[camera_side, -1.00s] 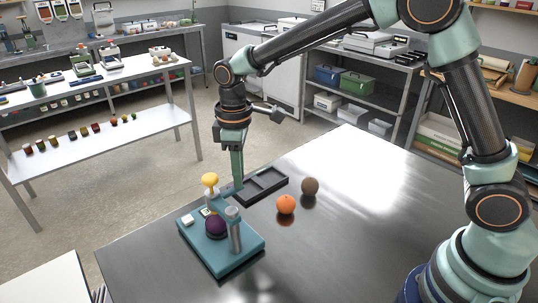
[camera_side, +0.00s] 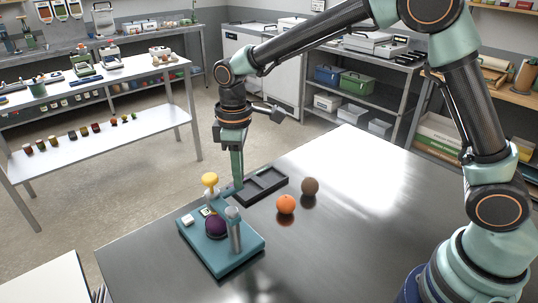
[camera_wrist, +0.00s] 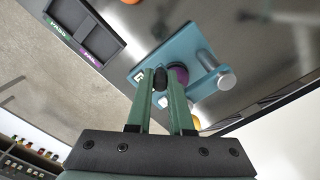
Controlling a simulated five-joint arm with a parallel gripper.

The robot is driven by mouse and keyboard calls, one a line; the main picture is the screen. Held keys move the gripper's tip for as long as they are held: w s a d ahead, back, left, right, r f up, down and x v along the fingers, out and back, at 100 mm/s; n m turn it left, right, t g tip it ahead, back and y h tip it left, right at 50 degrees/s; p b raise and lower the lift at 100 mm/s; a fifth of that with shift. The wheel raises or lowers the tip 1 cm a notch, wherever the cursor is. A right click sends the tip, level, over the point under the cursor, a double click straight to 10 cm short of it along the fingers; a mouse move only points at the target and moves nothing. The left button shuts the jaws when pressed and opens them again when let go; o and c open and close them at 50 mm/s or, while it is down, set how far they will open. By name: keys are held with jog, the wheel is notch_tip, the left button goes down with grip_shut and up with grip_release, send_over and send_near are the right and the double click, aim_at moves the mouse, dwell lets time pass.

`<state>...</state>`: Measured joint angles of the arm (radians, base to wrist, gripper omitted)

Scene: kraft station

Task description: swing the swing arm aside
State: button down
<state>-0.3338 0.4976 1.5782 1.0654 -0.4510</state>
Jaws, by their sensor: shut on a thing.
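A teal fixture base (camera_side: 222,262) stands near the table's front left edge, with a silver post (camera_side: 235,238), a dark purple ball (camera_side: 215,227) and a yellow knob (camera_side: 210,179). A teal bar, which looks like the swing arm (camera_side: 229,191), runs at the top of the fixture beside the yellow knob. My gripper (camera_side: 238,185) points down at the bar's far end. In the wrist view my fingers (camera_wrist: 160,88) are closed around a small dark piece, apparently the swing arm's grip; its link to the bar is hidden. The purple ball also shows there (camera_wrist: 180,73).
A dark two-compartment tray (camera_side: 283,182) lies just behind the fixture; the wrist view shows its labels. An orange ball (camera_side: 286,204) and a brown ball (camera_side: 310,186) sit to the right of the fixture. The table's right side and front are clear.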

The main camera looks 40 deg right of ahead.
jog(key=shift+s+r, duration=0.1)
jog(key=shift+s, duration=0.05)
dwell(0.3)
jog(key=s+m, duration=1.2)
jog(key=m, duration=0.6)
jog(key=shift+s, duration=0.15)
jog(key=shift+a, duration=0.1)
dwell(0.5)
jog(key=c, duration=0.8)
grip_release()
notch_tip(320, 180, up, 12)
jog(key=shift+r, duration=0.1)
